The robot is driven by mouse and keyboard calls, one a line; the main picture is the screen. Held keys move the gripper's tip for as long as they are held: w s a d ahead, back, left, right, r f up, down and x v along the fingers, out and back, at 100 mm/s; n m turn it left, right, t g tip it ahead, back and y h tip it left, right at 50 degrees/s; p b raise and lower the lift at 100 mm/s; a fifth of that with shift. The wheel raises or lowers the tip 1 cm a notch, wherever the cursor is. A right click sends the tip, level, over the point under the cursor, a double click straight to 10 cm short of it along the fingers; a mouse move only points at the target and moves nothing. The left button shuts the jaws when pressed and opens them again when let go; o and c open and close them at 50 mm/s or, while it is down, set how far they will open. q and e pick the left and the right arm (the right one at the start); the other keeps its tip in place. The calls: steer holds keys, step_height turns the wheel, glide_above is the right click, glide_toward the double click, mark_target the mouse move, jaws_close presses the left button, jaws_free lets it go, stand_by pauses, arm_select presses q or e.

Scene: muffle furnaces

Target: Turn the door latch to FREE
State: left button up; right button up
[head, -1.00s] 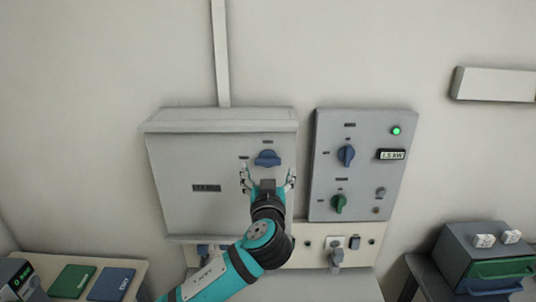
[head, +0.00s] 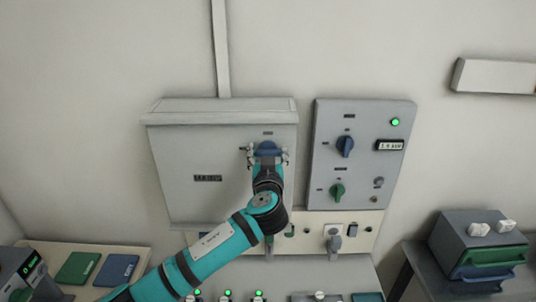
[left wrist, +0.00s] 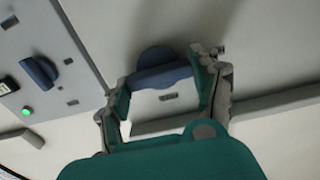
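The door latch is a blue knob (head: 268,148) on the front of the grey cabinet (head: 185,190), whose dark label appears to read MAINS. Its grip bar lies roughly level in the head view. My left gripper (head: 268,157) is at the knob, one finger on each side of it. In the left wrist view the blue knob (left wrist: 160,76) lies between the spread fingers of my left gripper (left wrist: 164,82), close to both. Contact is unclear. Small label plates near the knob are too small to read. My right gripper is not in view.
A grey control panel (head: 325,185) with a blue knob (head: 345,146), a green knob (head: 337,191) and a lit green lamp (head: 395,122) is right of the cabinet. A socket strip (head: 362,237) runs below. Green and blue mats (head: 117,269) lie lower left; a grey box (head: 450,235) stands right.

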arm_select(q)
steer(key=c, duration=0.4)
steer(key=m+b, duration=0.4)
steer(key=b, duration=0.1)
steer(key=shift+d+f, duration=0.1)
steer(key=shift+f, duration=0.05)
steer(key=shift+c, duration=0.2)
steer(key=m, duration=0.2)
steer(key=shift+m, duration=0.4)
steer(key=m+p, duration=0.1)
steer(key=m, duration=0.2)
steer(key=shift+m, duration=0.4)
steer(key=m+p, duration=0.2)
steer(key=m, duration=0.2)
steer(key=shift+m+p, duration=0.6)
steer(key=shift+m, duration=1)
steer(key=shift+f, duration=0.1)
